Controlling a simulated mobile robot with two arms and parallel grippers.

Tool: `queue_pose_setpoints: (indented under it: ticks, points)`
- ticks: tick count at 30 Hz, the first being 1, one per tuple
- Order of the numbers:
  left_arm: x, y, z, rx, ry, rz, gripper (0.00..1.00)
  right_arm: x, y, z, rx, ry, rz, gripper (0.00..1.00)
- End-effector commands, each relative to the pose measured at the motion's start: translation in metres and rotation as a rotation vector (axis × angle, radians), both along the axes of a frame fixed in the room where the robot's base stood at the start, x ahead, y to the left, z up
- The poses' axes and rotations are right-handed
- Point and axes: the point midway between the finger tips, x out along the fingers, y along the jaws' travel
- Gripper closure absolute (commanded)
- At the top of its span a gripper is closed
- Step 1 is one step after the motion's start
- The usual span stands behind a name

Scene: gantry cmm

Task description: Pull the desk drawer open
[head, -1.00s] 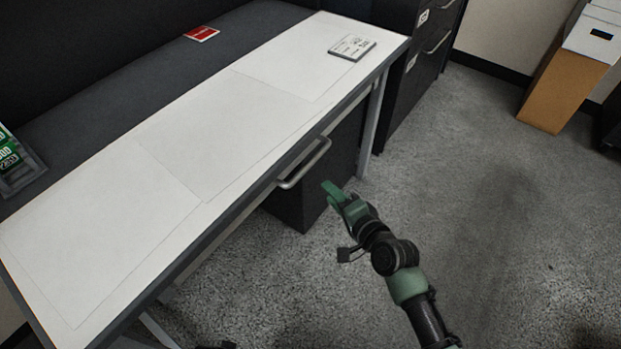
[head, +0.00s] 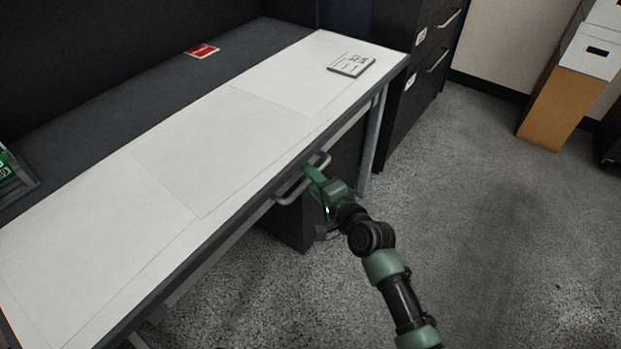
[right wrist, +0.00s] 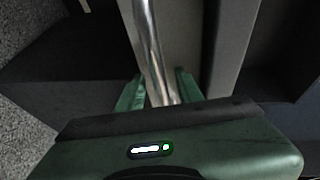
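The desk drawer's silver bar handle (head: 290,190) sticks out below the front edge of the white-topped desk (head: 225,130). The drawer looks shut. My right gripper (head: 313,176) is at the right part of the handle in the head view. In the right wrist view, the handle (right wrist: 150,45) runs down between the two green fingers of the gripper (right wrist: 159,90), which stand apart on either side of it, with a gap visible at least on the right. The gripper's body hides the handle's near end there. My left gripper is not in view.
A small box-like card (head: 352,65) and a red card (head: 202,51) lie on the desk. Dark cabinets (head: 420,70) stand beyond its right end. A cardboard box (head: 560,95) stands at the far right. The carpet floor (head: 470,230) before the desk is clear.

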Motion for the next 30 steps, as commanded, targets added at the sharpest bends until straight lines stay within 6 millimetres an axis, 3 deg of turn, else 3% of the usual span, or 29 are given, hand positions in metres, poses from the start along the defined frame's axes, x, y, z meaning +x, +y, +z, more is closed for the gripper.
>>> queue_pose_setpoints:
  ticks: [2, 5, 6, 30]
  points:
    - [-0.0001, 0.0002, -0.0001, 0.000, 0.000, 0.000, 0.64, -0.0002, -0.0001, 0.0001, 0.000, 0.000, 0.000, 0.69]
    - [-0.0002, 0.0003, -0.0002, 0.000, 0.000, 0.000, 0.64, -0.0002, -0.0002, 0.0001, 0.000, 0.000, 0.000, 0.97]
    - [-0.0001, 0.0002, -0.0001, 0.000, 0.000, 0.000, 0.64, -0.0002, -0.0002, 0.0001, 0.000, 0.000, 0.000, 1.00]
    - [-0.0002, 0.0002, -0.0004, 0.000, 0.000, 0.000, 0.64, -0.0005, -0.0005, -0.0008, -0.002, 0.001, 0.000, 1.00]
